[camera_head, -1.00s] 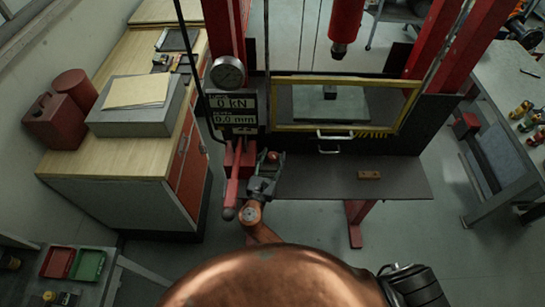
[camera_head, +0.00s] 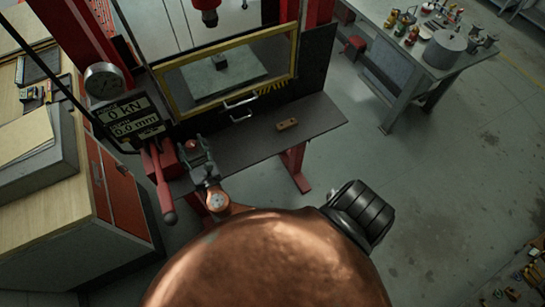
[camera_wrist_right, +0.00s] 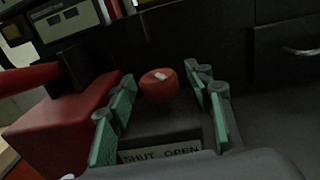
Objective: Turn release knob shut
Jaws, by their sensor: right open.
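The release knob (camera_wrist_right: 160,87) is a round red knob with a small white mark on top, in the middle of the right wrist view. A plate lettered SHUT and OPEN (camera_wrist_right: 161,153) lies below it in that view. My right gripper (camera_wrist_right: 161,80) is open, its green-padded fingers on either side of the knob, with gaps still visible. In the head view my right gripper (camera_head: 195,146) is at the press's left front, beside the red lever (camera_head: 161,182); it largely hides the knob there. My left gripper is not in view.
The press's gauge (camera_head: 104,81) and display (camera_head: 130,117) are above the knob area. A yellow-framed guard (camera_head: 228,71) stands behind a dark shelf (camera_head: 245,141) holding a small wooden block (camera_head: 287,124). A wooden-topped cabinet (camera_head: 75,206) is at left. Floor right of the press is open.

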